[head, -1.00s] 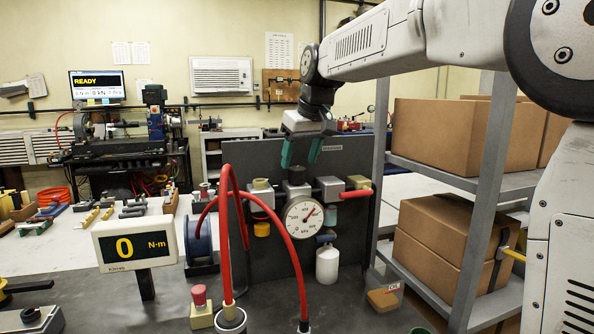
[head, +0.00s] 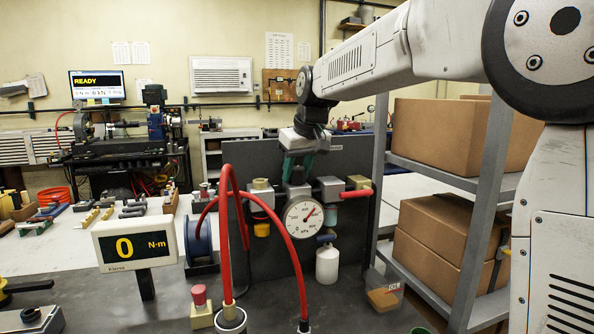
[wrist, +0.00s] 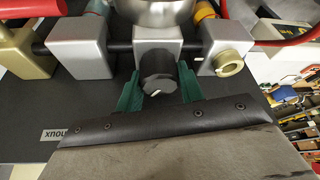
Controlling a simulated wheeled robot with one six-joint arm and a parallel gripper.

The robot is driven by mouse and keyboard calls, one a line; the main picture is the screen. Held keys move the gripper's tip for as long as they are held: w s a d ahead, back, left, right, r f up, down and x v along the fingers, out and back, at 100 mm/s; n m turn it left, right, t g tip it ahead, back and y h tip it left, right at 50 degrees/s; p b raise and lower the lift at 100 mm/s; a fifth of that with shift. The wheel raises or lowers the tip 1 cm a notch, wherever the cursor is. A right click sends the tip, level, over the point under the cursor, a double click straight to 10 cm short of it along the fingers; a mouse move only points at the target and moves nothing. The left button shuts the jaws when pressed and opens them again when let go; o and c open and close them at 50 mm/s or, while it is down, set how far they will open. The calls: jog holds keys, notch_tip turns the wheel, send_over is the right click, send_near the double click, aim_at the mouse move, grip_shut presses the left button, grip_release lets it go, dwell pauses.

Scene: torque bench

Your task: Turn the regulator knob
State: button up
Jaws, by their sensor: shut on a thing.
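The regulator knob (wrist: 157,76) is black and ribbed with a pale mark on its top, and sits on a silver block (wrist: 158,38) in the wrist view. My gripper (wrist: 158,92) has its green fingers on both sides of the knob, shut on it. In the head view my gripper (head: 298,168) points down at the panel above the round gauge (head: 304,217). The gauge needle points up and to the right.
A red-handled valve (head: 356,192) is right of the knob and a brass fitting (head: 261,192) left. Red hoses (head: 268,215) arch in front of the panel. A display (head: 137,245) reads 0 N·m. A metal shelf with cardboard boxes (head: 465,135) stands close on the right.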

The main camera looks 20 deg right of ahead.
jog(key=shift+m, duration=0.3)
jog(key=shift+m+h, duration=0.55)
jog(key=shift+m, duration=0.8)
jog(key=shift+m+h, duration=0.55)
jog(key=shift+m, duration=0.8)
jog(key=o, duration=1)
jog(key=shift+r, duration=0.1)
jog(key=v, duration=0.7)
jog(key=shift+s+r, duration=0.2)
jog(key=shift+r, duration=0.05)
